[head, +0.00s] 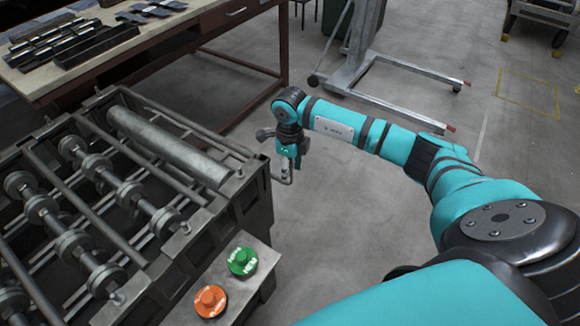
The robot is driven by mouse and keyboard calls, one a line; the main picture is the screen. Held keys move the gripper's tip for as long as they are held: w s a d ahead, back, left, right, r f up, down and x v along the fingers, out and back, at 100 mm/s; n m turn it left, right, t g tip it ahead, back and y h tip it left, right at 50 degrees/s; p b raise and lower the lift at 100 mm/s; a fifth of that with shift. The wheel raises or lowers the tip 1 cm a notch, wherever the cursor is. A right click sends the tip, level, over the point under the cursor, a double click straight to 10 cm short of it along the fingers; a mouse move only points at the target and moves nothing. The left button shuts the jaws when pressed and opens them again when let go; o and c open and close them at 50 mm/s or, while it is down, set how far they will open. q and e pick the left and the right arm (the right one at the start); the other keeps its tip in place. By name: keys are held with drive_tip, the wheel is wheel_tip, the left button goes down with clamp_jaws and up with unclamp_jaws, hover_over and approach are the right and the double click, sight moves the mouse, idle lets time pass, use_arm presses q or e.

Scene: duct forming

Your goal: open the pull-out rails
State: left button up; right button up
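The forming machine (150,262) stands at the left, with a dark frame, a thick grey roller (165,142), and shafts with round wheels. A thin grey bent handle (285,180) sticks out from its right side near the back corner. The pull-out rails cannot be clearly told apart from the machine's other bars. My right gripper (292,163) points down at this handle, at or just above it. Its fingers are small and partly hidden, so I cannot tell whether they are closed on the handle. My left gripper is not in view.
A green button (242,262) and an orange button (210,301) sit on the machine's front right ledge. A workbench (190,35) with dark metal parts stands behind. A grey wheeled stand (355,65) is at the back. The floor right of the machine is clear.

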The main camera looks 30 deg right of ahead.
drive_tip(key=shift+f, duration=0.5)
clamp_jaws()
